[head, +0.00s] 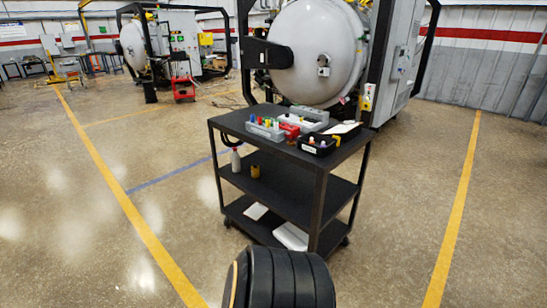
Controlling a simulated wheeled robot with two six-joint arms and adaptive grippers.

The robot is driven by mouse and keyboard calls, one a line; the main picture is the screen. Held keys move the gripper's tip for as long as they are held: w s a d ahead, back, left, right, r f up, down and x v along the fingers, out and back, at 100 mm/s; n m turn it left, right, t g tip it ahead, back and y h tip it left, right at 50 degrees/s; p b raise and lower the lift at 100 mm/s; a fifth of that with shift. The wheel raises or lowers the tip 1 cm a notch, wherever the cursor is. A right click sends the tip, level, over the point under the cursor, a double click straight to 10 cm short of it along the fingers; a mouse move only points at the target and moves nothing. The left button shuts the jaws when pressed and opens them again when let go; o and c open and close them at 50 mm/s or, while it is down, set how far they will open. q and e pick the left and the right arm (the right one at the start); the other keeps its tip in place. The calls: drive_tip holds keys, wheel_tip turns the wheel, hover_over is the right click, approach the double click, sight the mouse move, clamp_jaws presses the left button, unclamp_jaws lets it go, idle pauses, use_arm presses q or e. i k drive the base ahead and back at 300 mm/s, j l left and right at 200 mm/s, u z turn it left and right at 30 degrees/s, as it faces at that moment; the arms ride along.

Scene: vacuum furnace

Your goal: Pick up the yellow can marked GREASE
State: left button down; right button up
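A small yellow-brown can (255,171) stands on the middle shelf of a black cart (285,195), near its left front edge. It is too small for any marking on it to be read. A pale bottle with a red top (236,160) stands just to its left on the same shelf. Neither of my grippers is in view.
The cart's top holds a grey bin of coloured items (265,132), a black tray (317,147) and a red item (290,131). White items (291,236) lie on the bottom shelf. A large furnace (320,52) stands close behind the cart. The floor to the left is clear.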

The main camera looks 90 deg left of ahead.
sight(255, 169)
drive_tip(key=u, duration=2.95)
drive_tip(key=i+j+z, duration=0.1)
drive_tip(key=i+j, duration=0.2)
drive_tip(key=i+j+z, duration=0.1)
drive_tip(key=i+j, duration=0.15)
drive_tip(key=i+j+z, duration=0.1)
drive_tip(key=i+j, duration=0.15)
drive_tip(key=j, duration=0.2)
drive_tip(key=i+j+z, duration=0.1)
drive_tip(key=i+j, duration=0.15)
drive_tip(key=i+j+z, duration=0.1)
drive_tip(key=j, duration=0.4)
drive_tip(key=i+j+z, duration=0.1)
drive_tip(key=i+j, duration=0.25)
